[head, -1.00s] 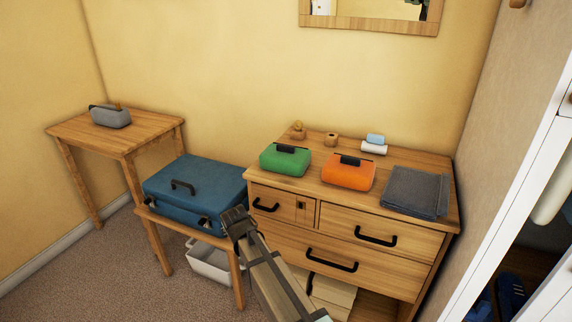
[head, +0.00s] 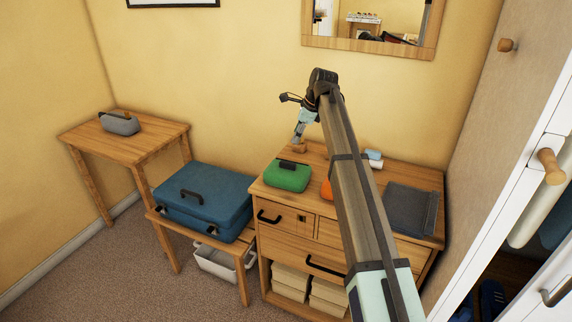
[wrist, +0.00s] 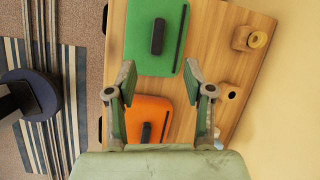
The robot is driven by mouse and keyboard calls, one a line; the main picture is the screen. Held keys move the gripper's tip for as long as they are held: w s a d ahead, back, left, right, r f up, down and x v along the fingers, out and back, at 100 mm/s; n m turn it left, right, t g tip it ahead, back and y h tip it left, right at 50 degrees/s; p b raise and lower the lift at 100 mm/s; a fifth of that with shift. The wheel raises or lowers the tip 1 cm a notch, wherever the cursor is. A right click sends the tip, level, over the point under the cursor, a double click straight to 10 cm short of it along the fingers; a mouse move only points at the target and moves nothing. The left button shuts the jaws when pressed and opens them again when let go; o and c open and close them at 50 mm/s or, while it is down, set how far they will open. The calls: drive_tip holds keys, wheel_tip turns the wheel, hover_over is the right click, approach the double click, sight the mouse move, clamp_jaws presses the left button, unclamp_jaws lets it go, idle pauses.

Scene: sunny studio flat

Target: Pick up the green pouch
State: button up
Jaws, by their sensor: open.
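The green pouch (head: 287,178) lies on the left part of the dresser top, its dark handle strip facing up. In the wrist view the green pouch (wrist: 138,45) is at the top centre, beyond my fingertips, with its upper edge cut off by the frame. My gripper (wrist: 159,75) is open and empty, its two fingers spread apart. The fingertips are hard to make out there.
An orange pouch (wrist: 150,106) lies beside the green one, mostly hidden by my arm in the head view. Small wooden items (wrist: 243,38) stand along the back. A folded grey cloth (head: 408,210) lies at right. A blue suitcase (head: 203,200) rests on a low bench at left.

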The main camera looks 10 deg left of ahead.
drive_tip(key=d+r+m, duration=0.2)
drive_tip(key=d, duration=0.1)
drive_tip(key=p, duration=0.4)
hover_over(288, 163)
drive_tip(key=d, duration=0.3)
drive_tip(key=shift+g, duration=0.4)
drive_tip(key=f, duration=1.1)
drive_tip(key=shift+s+a+f, duration=0.1)
drive_tip(key=shift+s+a, duration=0.1)
drive_tip(key=p+x, duration=0.1)
drive_tip(key=x, duration=0.1)
drive_tip(key=p+x, duration=0.1)
drive_tip(key=x, duration=0.1)
drive_tip(key=shift+a, duration=0.3)
drive_tip(key=shift+w+a+f, duration=0.1)
drive_tip(key=shift+a+f, duration=0.05)
drive_tip(key=shift+f, duration=0.3)
clamp_jaws()
